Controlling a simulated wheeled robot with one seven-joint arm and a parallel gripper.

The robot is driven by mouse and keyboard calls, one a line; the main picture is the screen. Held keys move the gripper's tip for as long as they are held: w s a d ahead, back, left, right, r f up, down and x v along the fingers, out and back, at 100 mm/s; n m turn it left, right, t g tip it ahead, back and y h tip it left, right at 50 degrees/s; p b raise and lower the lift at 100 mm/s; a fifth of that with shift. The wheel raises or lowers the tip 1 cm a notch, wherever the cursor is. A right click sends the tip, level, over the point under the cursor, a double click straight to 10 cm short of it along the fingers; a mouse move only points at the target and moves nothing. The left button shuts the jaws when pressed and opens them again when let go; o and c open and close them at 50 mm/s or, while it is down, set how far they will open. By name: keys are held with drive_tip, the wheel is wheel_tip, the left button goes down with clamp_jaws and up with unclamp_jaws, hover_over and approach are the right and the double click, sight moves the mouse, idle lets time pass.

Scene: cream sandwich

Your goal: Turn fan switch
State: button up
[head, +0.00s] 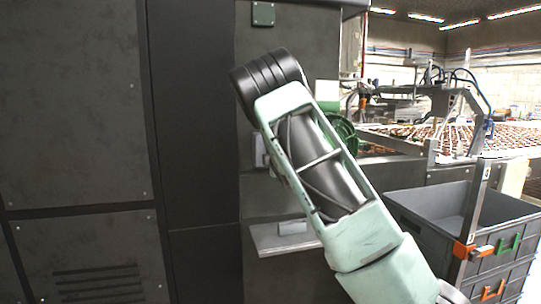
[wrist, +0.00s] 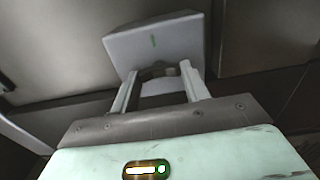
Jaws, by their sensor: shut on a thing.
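The fan switch is a light grey box (wrist: 160,42) with a short green mark on its face, fixed to the dark panel in the wrist view. A dark knob (wrist: 158,70) stands at its lower face, between the tips of my gripper (wrist: 160,76). The two pale fingers are shut on this knob, and they partly hide it. In the head view only an edge of the grey switch box (head: 260,151) shows beside my arm. My gripper is hidden behind my arm there.
Dark cabinet panels (head: 75,100) fill the left. A grey ledge (head: 290,238) juts from the wall below the switch. A round green part (head: 342,132) sits just right of my arm. Grey stacked crates (head: 425,205) stand at right, with a conveyor of round items (head: 460,137) behind.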

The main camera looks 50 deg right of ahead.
drive_tip(key=o, duration=1)
drive_tip(key=shift+a, duration=0.1)
drive_tip(key=b+v, duration=0.1)
drive_tip(key=v, duration=1.6)
drive_tip(key=shift+s+b, duration=0.2)
drive_tip(key=shift+b, duration=0.1)
